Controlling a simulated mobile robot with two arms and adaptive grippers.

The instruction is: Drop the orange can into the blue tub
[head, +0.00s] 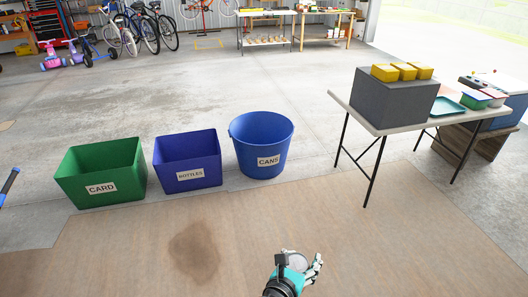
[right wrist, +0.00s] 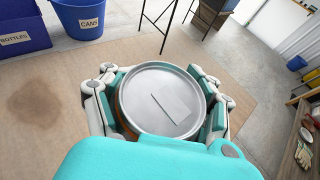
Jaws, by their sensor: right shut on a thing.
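The blue tub (head: 262,135) is round, labelled CANS, and stands on the floor at the right end of a row of bins in the head view. Part of it also shows at the top left of the right wrist view (right wrist: 88,32). My right gripper (head: 303,263) is low in the head view, nearer to me than the tub and apart from it. It is shut on the orange can (right wrist: 162,98), whose grey metal lid faces the wrist camera. Only a sliver of the can's orange side shows between the fingers. My left gripper is not seen.
A green bin (head: 103,166) labelled CARD and a blue-violet bin (head: 187,158) labelled BOTTLES stand left of the tub. A folding table (head: 345,98) with a grey box (head: 392,100) is at the right. Brown floor between my gripper and the tub is clear.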

